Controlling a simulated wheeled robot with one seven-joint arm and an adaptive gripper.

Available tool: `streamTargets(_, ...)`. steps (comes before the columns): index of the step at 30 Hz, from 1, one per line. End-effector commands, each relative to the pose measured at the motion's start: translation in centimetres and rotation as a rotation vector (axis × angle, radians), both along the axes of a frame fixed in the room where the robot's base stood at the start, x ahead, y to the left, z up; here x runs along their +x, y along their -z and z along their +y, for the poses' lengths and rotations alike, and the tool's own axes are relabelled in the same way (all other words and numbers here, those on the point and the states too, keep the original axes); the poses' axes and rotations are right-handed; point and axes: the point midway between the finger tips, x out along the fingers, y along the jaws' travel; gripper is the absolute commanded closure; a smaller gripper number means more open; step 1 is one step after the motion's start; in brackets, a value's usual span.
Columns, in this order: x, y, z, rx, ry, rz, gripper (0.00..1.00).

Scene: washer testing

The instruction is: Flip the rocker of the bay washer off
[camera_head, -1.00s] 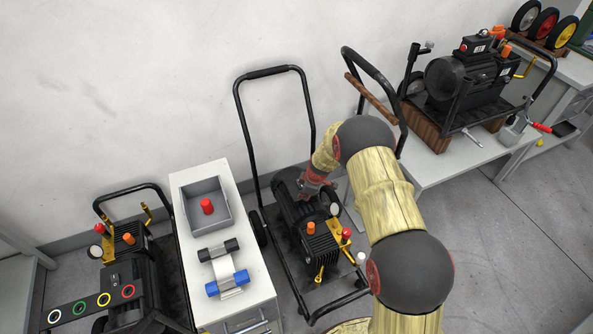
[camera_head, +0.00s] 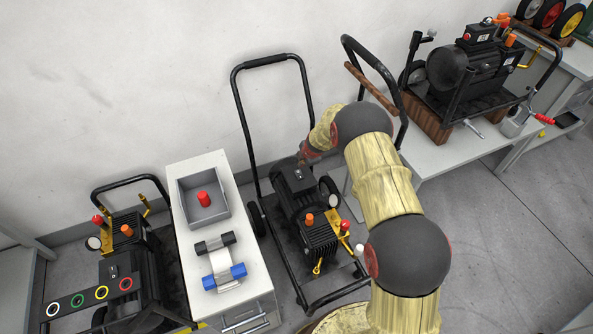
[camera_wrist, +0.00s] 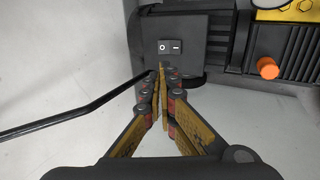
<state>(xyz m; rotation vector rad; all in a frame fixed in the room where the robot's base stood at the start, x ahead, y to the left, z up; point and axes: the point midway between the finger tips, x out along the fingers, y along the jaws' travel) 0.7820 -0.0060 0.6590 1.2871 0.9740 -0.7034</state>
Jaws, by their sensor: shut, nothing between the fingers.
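The bay washer (camera_head: 318,237) stands on the floor in a black tubular frame, between the white cabinet and the table. Its black rocker (camera_wrist: 170,47) shows in the wrist view on a dark box, with an O mark on the left and a bar mark on the right. I cannot tell which side is pressed in. My gripper (camera_wrist: 161,70) is shut and empty, its tips just below the rocker in that view. Whether they touch it is unclear. In the head view my gripper (camera_head: 304,160) is at the box's far end, partly hidden by my arm.
A white cabinet (camera_head: 182,240) with a grey tray (camera_head: 190,213) stands to the left, another washer (camera_head: 130,270) beyond it. A table (camera_head: 440,165) at right bears a further machine (camera_head: 465,75). The washer's tall handle (camera_head: 238,110) rises close to my gripper.

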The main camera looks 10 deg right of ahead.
Motion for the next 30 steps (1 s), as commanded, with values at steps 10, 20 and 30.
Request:
streamTargets(10, 1.3, 3.1, 0.3, 0.001, 0.001, 0.003, 1.00)
streamTargets(20, 3.4, 7.3, 0.7, 0.001, 0.001, 0.002, 1.00)
streamTargets(30, 5.3, 11.0, 1.1, 0.000, 0.000, 0.001, 1.00)
